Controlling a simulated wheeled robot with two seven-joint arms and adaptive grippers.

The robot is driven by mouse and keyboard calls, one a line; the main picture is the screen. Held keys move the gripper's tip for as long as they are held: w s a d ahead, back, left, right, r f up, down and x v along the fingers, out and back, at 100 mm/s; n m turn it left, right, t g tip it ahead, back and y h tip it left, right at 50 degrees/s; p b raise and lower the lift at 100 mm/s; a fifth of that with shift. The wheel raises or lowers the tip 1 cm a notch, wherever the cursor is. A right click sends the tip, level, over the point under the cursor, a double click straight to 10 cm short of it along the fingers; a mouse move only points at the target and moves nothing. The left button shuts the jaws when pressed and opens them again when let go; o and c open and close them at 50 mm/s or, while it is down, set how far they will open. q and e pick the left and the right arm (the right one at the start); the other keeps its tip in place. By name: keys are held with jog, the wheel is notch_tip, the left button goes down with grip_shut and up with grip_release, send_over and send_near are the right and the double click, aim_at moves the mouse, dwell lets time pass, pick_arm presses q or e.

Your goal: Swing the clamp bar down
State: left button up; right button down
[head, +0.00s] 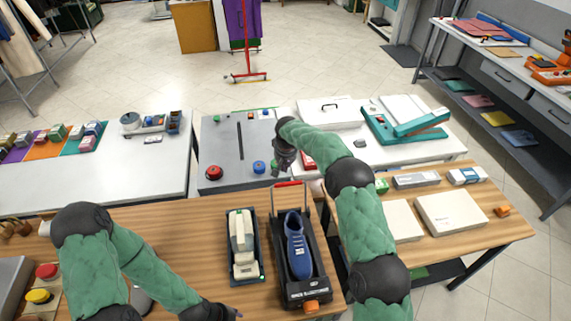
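A black shoe-holding device (310,270) stands on the front wooden table with a blue shoe (298,247) in it. A bar with a red grip (288,184), which looks like the clamp bar, stands raised at the device's far end. An orange knob (312,305) is at its near end. My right gripper (282,170) is just beyond the red grip in the picture, pointing down; contact and finger opening are unclear. My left gripper (232,313) is low at the bottom edge, left of the device, mostly cut off or hidden.
My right arm passes close along the device's right side. Behind are a grey panel with a red button (214,172) and a teal press (410,127).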

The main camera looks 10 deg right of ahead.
jog(key=x, duration=0.5)
jog(key=shift+s+r+p, duration=0.15)
jog(key=shift+s+r, duration=0.1)
jog(key=shift+s, duration=0.35)
jog(key=shift+s+r+p, duration=0.15)
jog(key=shift+s+r, duration=0.1)
jog(key=shift+s, duration=0.35)
jog(key=shift+s+r+p, duration=0.15)
jog(key=shift+s+r, duration=0.1)
jog(key=shift+s, duration=0.3)
